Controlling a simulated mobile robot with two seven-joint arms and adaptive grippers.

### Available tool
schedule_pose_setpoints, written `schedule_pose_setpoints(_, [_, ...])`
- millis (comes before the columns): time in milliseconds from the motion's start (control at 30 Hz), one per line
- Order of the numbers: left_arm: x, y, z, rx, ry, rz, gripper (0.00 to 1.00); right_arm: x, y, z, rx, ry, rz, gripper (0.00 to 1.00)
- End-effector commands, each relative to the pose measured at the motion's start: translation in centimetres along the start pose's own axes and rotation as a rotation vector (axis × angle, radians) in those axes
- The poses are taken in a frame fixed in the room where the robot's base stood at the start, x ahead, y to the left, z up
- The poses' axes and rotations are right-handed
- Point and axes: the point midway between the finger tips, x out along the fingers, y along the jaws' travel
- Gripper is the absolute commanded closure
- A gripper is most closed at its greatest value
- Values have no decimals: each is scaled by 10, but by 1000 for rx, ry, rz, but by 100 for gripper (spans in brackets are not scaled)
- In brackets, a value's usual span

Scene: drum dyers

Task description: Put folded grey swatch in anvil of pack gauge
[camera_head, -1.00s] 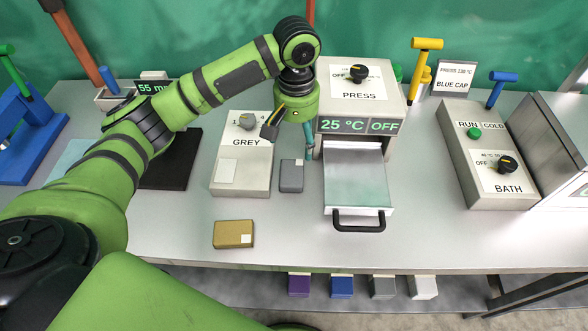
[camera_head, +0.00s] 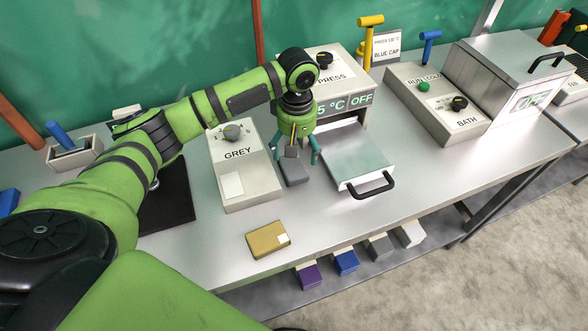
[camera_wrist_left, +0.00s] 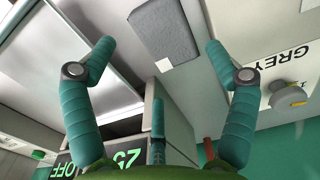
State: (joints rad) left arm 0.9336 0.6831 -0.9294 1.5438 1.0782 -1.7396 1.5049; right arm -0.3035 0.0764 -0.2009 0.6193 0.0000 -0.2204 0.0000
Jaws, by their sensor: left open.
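The folded grey swatch (camera_head: 295,173) lies flat on the table between the GREY box and the press tray. It also shows in the left wrist view (camera_wrist_left: 163,33), with a pale label at its near end. My left gripper (camera_head: 296,158) is above the swatch, pointing down. Its teal fingers are spread apart (camera_wrist_left: 160,48), with the swatch apart from them and nothing held. I cannot identify the pack gauge or its anvil for sure; a blue piece (camera_head: 8,201) shows at the left edge, cut off. My right gripper is not in view.
The GREY box (camera_head: 250,197) stands left of the swatch, and the press's metal tray (camera_head: 345,152) with black handle stands right. A tan folded swatch (camera_head: 268,239) lies in front. A black mat (camera_head: 175,205) is partly behind my arm.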

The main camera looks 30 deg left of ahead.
Motion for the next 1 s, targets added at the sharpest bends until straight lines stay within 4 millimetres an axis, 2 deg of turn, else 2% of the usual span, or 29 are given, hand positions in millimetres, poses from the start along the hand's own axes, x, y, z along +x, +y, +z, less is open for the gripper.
schedule_pose_setpoints(300, [38,-1,1,1,-1,-4,14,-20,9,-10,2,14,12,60])
schedule_pose_setpoints(433, [56,0,1,2,0,-3,14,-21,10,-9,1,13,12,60])
schedule_pose_setpoints(700, [61,0,1,4,1,0,14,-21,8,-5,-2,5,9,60])
schedule_pose_setpoints(733, [61,0,1,4,1,0,18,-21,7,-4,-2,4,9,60])
schedule_pose_setpoints(767, [61,0,1,4,1,0,30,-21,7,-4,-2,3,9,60])
schedule_pose_setpoints(800, [61,0,1,4,1,0,46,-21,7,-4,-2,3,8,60])
schedule_pose_setpoints(833, [61,0,1,4,1,0,51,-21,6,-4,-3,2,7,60])
schedule_pose_setpoints(967, [61,0,1,4,1,0,51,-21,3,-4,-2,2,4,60])
schedule_pose_setpoints(1000, [61,0,1,4,1,0,56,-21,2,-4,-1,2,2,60])
